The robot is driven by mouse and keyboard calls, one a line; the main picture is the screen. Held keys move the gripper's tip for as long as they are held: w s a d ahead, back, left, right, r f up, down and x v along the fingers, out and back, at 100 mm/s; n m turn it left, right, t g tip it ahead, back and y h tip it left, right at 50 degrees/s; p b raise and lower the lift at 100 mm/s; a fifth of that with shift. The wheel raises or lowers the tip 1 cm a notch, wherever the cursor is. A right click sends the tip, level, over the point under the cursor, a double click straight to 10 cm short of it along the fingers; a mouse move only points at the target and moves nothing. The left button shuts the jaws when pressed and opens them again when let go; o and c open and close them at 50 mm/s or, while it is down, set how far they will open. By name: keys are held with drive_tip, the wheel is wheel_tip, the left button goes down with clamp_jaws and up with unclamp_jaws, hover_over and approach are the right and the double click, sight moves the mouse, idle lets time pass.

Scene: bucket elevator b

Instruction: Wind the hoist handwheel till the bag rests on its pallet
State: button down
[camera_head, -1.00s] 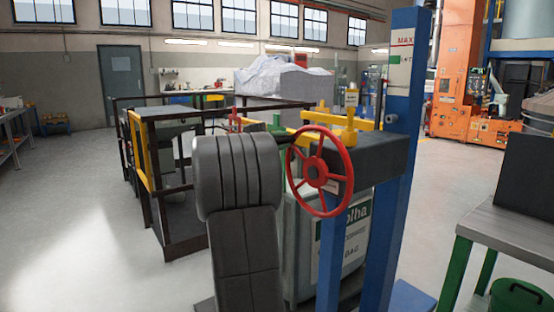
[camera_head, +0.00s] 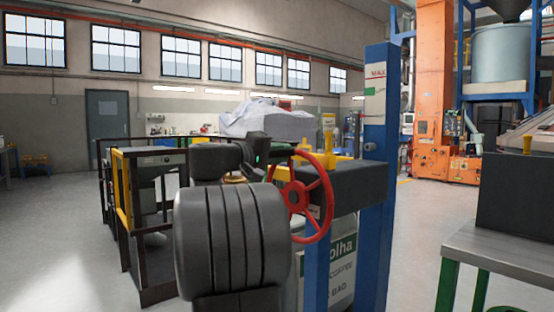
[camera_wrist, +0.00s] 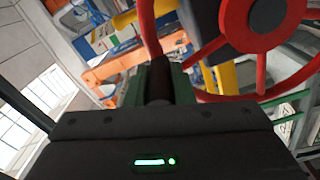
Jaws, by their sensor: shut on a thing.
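The red hoist handwheel (camera_head: 302,198) is mounted on a dark box beside the blue post. Its hub and spokes (camera_wrist: 262,18) fill the upper right of the wrist view. My gripper (camera_wrist: 160,84) is shut on the wheel's dark handle (camera_wrist: 158,80), between its two fingers. In the head view my arm hides most of the grip at the wheel's left rim.
The blue post (camera_head: 378,140) carries a scale marked MAX (camera_head: 376,72). A metal table (camera_head: 510,248) with a dark box stands at the right. A dark railing (camera_head: 125,210) with yellow parts stands left of my arm. Open floor lies at far left.

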drive_tip(key=shift+s+d+r, duration=0.1)
drive_tip(key=shift+s+d, duration=0.25)
drive_tip(key=shift+s, duration=0.1)
drive_tip(key=c, duration=1.3)
unclamp_jaws()
drive_tip(key=shift+s, duration=0.1)
drive_tip(key=shift+o, duration=0.2)
drive_tip(key=shift+a, duration=0.1)
drive_tip(key=p+v, duration=0.2)
drive_tip(key=v, duration=1.1)
drive_tip(key=shift+s+a, duration=0.2)
drive_tip(key=shift+a, duration=0.05)
